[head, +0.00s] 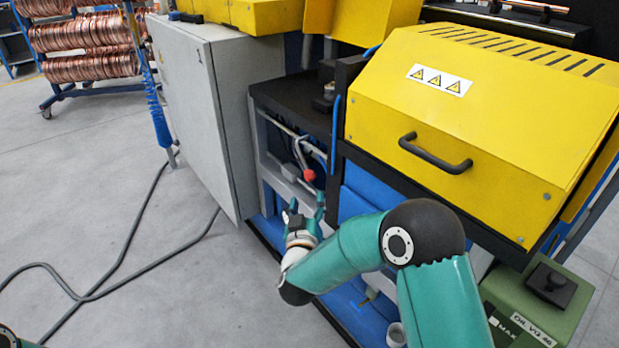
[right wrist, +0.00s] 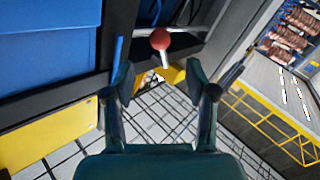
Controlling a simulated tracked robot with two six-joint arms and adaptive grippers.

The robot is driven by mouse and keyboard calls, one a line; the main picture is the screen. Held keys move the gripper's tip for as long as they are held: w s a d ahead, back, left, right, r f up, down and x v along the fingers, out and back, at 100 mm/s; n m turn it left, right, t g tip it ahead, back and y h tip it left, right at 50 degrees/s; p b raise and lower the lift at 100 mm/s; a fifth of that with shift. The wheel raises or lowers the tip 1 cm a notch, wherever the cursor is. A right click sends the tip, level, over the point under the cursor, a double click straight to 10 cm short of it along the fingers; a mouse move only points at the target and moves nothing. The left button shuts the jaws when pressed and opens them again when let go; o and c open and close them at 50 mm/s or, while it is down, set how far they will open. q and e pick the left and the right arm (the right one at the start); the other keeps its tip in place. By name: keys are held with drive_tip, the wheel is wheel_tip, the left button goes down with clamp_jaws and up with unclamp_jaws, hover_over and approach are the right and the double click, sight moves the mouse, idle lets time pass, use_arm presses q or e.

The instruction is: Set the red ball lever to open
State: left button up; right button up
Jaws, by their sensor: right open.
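The red ball (head: 309,175) tops a lever in the recess under the black bench, left of the yellow hood. In the right wrist view the red ball (right wrist: 160,39) sits on a pale, slightly tilted stem (right wrist: 165,60). My right gripper (head: 306,200) is just below the ball in the head view. In the right wrist view its fingers (right wrist: 158,80) stand wide apart, with the ball beyond the tips and between them. Nothing is between the fingers and they appear apart from the ball. My left gripper is not in view.
The yellow hood (head: 480,110) with a black handle (head: 435,153) stands to the right. A grey cabinet (head: 205,110) stands left of the recess. A green oil unit (head: 540,300) is at the lower right. A cable (head: 110,275) lies on the open floor at left.

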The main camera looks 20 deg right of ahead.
sight(310, 177)
drive_tip(key=x, duration=1.1)
drive_tip(key=shift+f, duration=0.1)
clamp_jaws()
